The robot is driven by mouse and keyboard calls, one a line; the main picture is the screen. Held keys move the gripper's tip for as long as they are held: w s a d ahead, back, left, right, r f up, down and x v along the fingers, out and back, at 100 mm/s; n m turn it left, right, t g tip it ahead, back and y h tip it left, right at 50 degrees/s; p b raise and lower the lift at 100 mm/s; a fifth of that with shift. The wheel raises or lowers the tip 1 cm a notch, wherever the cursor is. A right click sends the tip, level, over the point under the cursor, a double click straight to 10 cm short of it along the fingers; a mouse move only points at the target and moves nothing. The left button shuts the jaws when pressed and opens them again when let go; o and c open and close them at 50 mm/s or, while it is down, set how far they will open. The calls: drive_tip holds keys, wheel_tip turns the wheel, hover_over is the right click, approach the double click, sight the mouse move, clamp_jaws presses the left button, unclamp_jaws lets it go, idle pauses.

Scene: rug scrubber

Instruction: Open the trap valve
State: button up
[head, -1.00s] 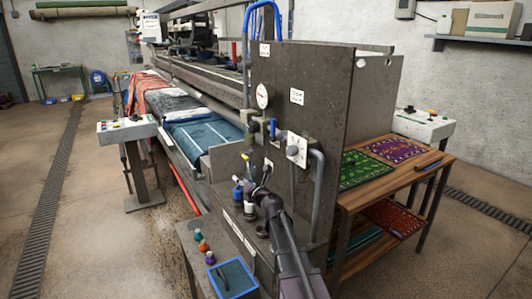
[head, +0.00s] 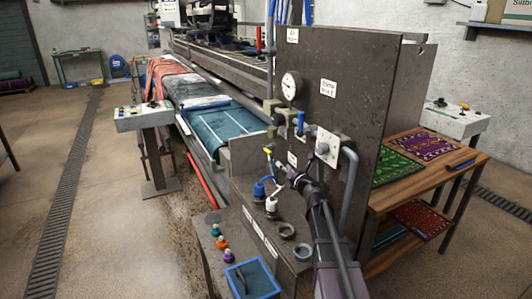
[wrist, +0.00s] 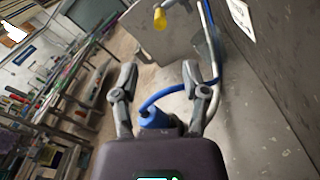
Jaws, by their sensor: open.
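A small valve with a yellow handle (head: 267,152) sits low on the dark metal panel; I cannot read a label naming it the trap valve. It also shows in the wrist view as a yellow knob (wrist: 160,18), beyond my fingertips near the top edge. My gripper (head: 280,172) is just below and right of the yellow handle in the head view. In the wrist view my gripper (wrist: 160,72) has its two fingers spread, with nothing held between the tips. A blue-capped fitting with a blue hose (wrist: 153,116) shows low between the fingers.
A blue-handled valve (head: 301,122), a gauge (head: 291,86) and grey pipes are above my gripper on the panel (head: 345,95). A wooden table (head: 400,200) is at right; open floor lies left.

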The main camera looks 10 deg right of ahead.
sight(266, 150)
drive_tip(key=shift+w, duration=0.1)
drive_tip(key=x, duration=1.3)
drive_tip(key=shift+w+a, duration=0.1)
drive_tip(key=shift+w, duration=0.2)
clamp_jaws()
drive_tip(key=shift+a, duration=0.25)
drive_tip(key=shift+d, duration=0.1)
